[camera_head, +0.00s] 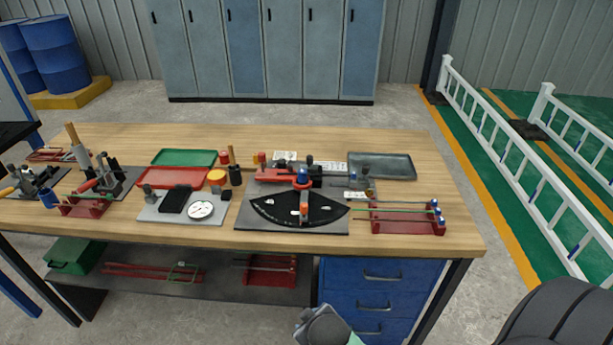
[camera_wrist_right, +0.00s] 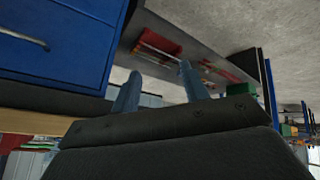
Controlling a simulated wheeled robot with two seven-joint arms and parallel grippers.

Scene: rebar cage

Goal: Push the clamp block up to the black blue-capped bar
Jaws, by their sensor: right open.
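A bending fixture stands on the workbench in the head view, with a black fan-shaped plate (camera_head: 300,210) on a grey base. A blue cap (camera_head: 302,172) sits at its pivot, and an orange-handled lever crosses the plate. A red part (camera_head: 268,175) and dark blocks (camera_head: 325,172) lie behind the pivot. A small grey block (camera_head: 364,187) is right of it. Which piece is the clamp block, and which is the black blue-capped bar, I cannot tell. My right gripper (camera_wrist_right: 160,88) is open and empty in the right wrist view, below the tabletop. My left gripper is not seen.
A red rack (camera_head: 410,222) with blue-ended rods stands right of the fixture. A dial gauge (camera_head: 201,210) lies to its left. Green and red trays and a grey tray (camera_head: 383,166) stand at the back. Blue drawers (camera_head: 381,290) are below the bench; its right end is clear.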

